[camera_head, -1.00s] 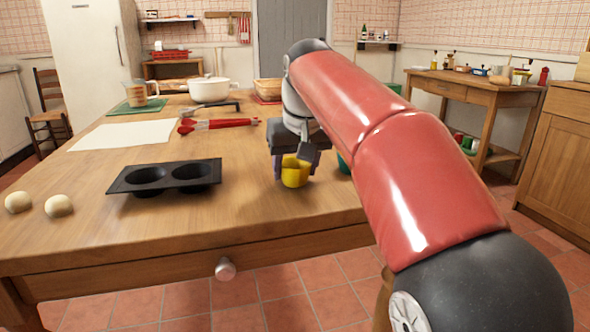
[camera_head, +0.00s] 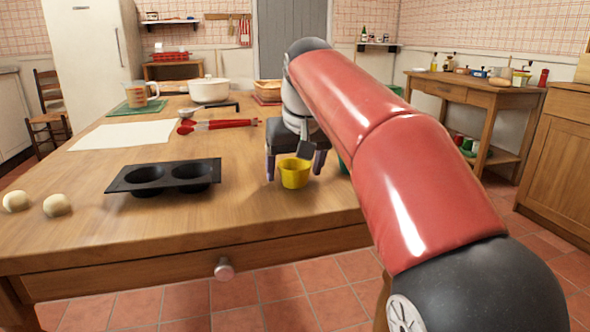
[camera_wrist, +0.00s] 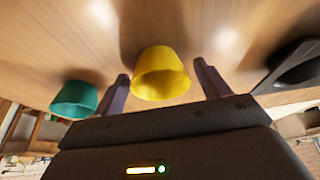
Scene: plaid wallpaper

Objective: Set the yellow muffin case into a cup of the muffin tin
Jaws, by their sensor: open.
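The yellow muffin case (camera_head: 294,174) stands upright on the table near its front edge. My gripper (camera_head: 295,168) is open around it, with one finger on each side. In the wrist view the yellow case (camera_wrist: 160,76) sits between the two spread fingers (camera_wrist: 161,88), with a gap on both sides. The black muffin tin (camera_head: 166,191) lies on the table to the left of my gripper. Its two cups look empty. A corner of the tin (camera_wrist: 292,80) also shows at the right of the wrist view.
A teal case (camera_wrist: 75,99) stands close outside one finger; my arm mostly hides it in the head view. Two pale dough balls (camera_head: 57,205) lie left of the tin. Behind are a white sheet (camera_head: 124,135), a red-handled tool (camera_head: 222,124) and a white pot (camera_head: 209,90).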

